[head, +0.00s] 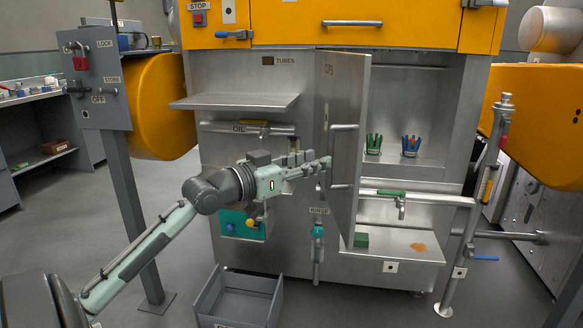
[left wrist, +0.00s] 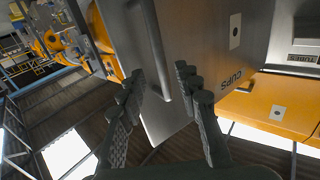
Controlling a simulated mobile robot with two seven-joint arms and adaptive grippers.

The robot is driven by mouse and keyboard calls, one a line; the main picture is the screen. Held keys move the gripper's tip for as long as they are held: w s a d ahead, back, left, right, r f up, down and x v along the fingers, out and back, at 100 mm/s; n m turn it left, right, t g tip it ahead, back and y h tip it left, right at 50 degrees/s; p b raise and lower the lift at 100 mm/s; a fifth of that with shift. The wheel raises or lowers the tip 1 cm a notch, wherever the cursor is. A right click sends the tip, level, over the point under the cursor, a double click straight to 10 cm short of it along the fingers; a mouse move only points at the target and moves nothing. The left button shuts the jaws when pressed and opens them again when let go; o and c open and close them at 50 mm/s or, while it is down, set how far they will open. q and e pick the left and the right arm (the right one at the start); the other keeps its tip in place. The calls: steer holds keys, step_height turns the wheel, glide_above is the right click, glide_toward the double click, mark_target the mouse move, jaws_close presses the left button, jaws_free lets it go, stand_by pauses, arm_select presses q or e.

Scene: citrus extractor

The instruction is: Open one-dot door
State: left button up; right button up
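The steel door (head: 348,150) stands swung outward from the cabinet front, with its opening showing to the right. In the left wrist view the door (left wrist: 205,60) carries the word CUPS and a pale tag (left wrist: 235,31) with one dark dot. A straight bar handle (left wrist: 160,50) is on its face. My left gripper (head: 328,163) is at the door's outer face, beside the handle. In the left wrist view its fingers (left wrist: 160,72) are spread apart, with the handle's end between them; I cannot tell whether they touch it. My right gripper is not in view.
Green (head: 374,144) and blue (head: 411,146) pronged holders stand on the shelf inside. A horizontal pipe with a green-handled valve (head: 391,193) crosses the opening. A steel shelf (head: 235,101) juts out left of the door. A grey bin (head: 238,298) sits on the floor below.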

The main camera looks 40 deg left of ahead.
arm_select(q)
steer(key=s, duration=0.6)
steer(key=shift+a, duration=0.45)
steer(key=s+d+f+n+g+y, duration=0.2)
steer(key=f+g, duration=0.5)
steer(key=f, duration=2.1)
steer(key=s+d+f+g, duration=0.2)
steer(key=s+d+f, duration=0.2)
steer(key=f, duration=0.3)
steer(key=s+d+f+m+g+y, duration=0.1)
steer(key=s+d+f+g, duration=0.2)
steer(key=s+f, duration=0.3)
steer(key=s+d+f+g+y, duration=0.1)
steer(key=s+d+f+g, duration=0.1)
steer(key=s+d+f, duration=0.3)
step_height(320, 180, down, 4)
steer(key=shift+s+r+m+g, duration=0.1)
steer(key=shift+s+m+g, duration=0.3)
steer(key=shift+s, duration=0.15)
